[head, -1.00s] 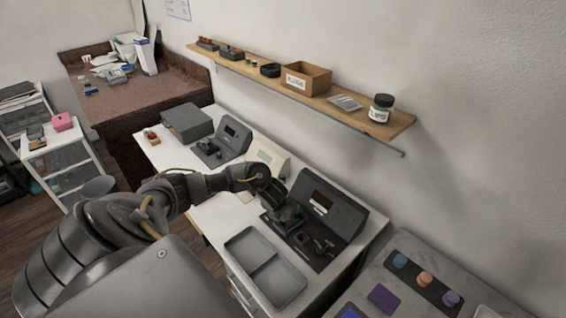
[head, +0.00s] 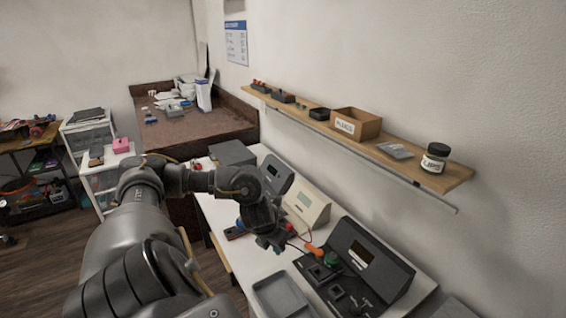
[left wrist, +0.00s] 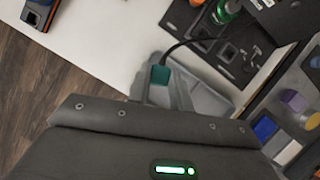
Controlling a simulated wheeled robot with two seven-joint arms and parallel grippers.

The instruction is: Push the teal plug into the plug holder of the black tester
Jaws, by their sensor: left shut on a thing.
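The black tester (head: 372,254) stands on the white counter, its flat base towards me with square dark recesses (head: 320,271). The base also shows at the upper right of the left wrist view (left wrist: 237,68). I cannot tell which recess is the plug holder. My left gripper (head: 268,243) is left of the tester base, apart from it. It is shut on the teal plug (left wrist: 159,74), whose black cable runs towards the tester. In the head view the plug is mostly hidden by the gripper. My right gripper is not in view.
A green part (head: 331,258) and an orange-handled thing (head: 313,249) are at the tester base. A grey tray (head: 283,297) lies in front. A cream device (head: 306,205) stands behind my left gripper. A wooden shelf (head: 400,162) runs along the wall above.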

